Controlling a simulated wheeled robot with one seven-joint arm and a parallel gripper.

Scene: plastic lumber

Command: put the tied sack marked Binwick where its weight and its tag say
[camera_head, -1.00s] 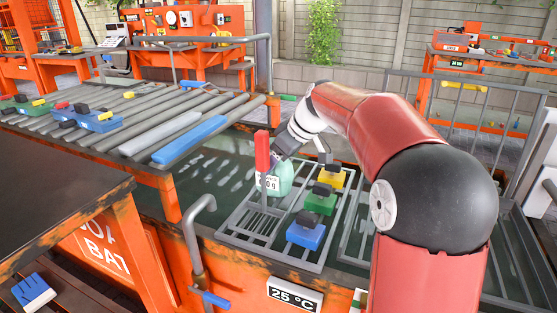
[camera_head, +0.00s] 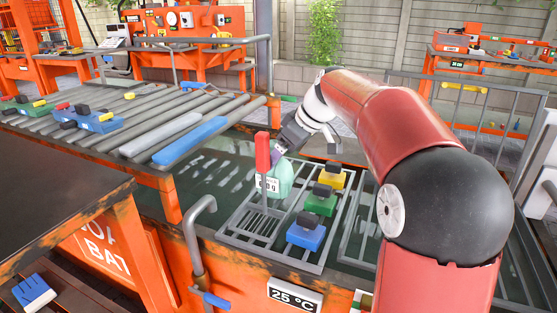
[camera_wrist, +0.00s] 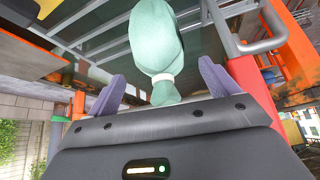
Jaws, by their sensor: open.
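A pale green tied sack (camera_head: 281,176) sits at the left of the metal grating in the orange tank. A white readout (camera_head: 266,184) ending in "g" stands in front of it; its other text is too small to read. My gripper (camera_head: 281,151) is just above the sack, open. In the wrist view the sack (camera_wrist: 156,35) shows its white tie and bunched neck between my two spread purple fingers (camera_wrist: 163,84), with gaps on both sides. No name can be read on the sack.
Yellow (camera_head: 330,178), green (camera_head: 320,200) and blue (camera_head: 306,232) blocks with black knobs stand on the grating (camera_head: 262,222) right of the sack. A red upright handle (camera_head: 262,152) rises close left of my gripper. A grey pipe (camera_head: 192,240) stands at the tank's front. A roller table (camera_head: 150,178) lies left.

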